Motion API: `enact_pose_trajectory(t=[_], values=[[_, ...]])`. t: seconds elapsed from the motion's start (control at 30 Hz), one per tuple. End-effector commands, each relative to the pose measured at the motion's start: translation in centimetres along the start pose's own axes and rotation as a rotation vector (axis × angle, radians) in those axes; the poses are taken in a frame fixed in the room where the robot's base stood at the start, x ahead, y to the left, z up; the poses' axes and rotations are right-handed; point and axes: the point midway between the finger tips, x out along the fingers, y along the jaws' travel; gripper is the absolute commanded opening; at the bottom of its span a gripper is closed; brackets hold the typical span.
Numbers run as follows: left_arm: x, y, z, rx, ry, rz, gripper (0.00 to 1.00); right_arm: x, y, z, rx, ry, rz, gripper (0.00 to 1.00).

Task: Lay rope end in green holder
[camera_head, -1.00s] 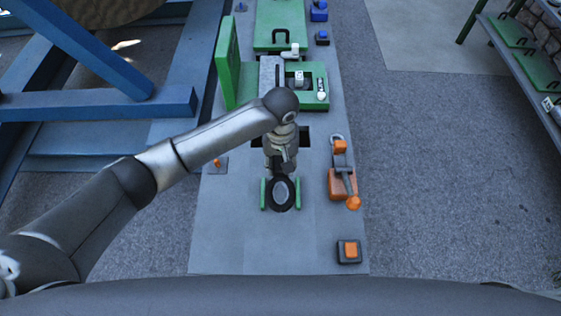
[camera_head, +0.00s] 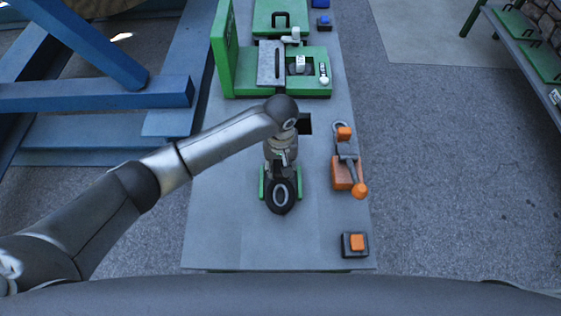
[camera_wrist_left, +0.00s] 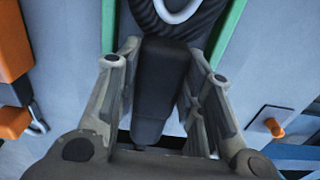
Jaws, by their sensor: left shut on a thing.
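The green holder (camera_head: 262,183) shows as two upright green bars on the grey bench; its bars also flank the top of the left wrist view (camera_wrist_left: 228,35). My left gripper (camera_head: 281,160) points down over the holder and is shut on the black rope end (camera_wrist_left: 160,80). The rope end's dark loop with a pale metal ring (camera_head: 280,196) sits between the two green bars in the head view. I cannot tell whether it touches the holder's bottom. My right gripper is not in view.
An orange lever clamp (camera_head: 347,172) and an orange button box (camera_head: 355,244) stand to the right on the bench. A green machine (camera_head: 310,88) stands behind. A blue frame (camera_head: 95,95) is at the left.

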Motion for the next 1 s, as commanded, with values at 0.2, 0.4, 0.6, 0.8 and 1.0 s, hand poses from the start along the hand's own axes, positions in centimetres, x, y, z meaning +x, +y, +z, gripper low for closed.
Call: enact_pose_trajectory(t=[0.2, 0.4, 0.6, 0.8, 1.0], values=[[0.2, 0.12, -0.09, 0.001, 0.003, 0.003, 0.0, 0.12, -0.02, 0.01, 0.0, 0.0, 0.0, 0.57], [0.19, 0.11, -0.08, 0.001, 0.003, 0.003, 0.0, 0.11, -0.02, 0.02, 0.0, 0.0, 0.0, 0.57], [0.24, 0.08, -0.05, 0.001, 0.002, 0.002, 0.6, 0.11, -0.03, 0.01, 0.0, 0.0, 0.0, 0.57], [0.31, 0.04, -0.02, 0.001, 0.001, 0.001, 0.6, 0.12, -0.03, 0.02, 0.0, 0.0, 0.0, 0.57], [-0.16, -0.01, 0.01, 0.0, -0.001, -0.001, 0.6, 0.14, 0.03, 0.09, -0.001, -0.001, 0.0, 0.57]])
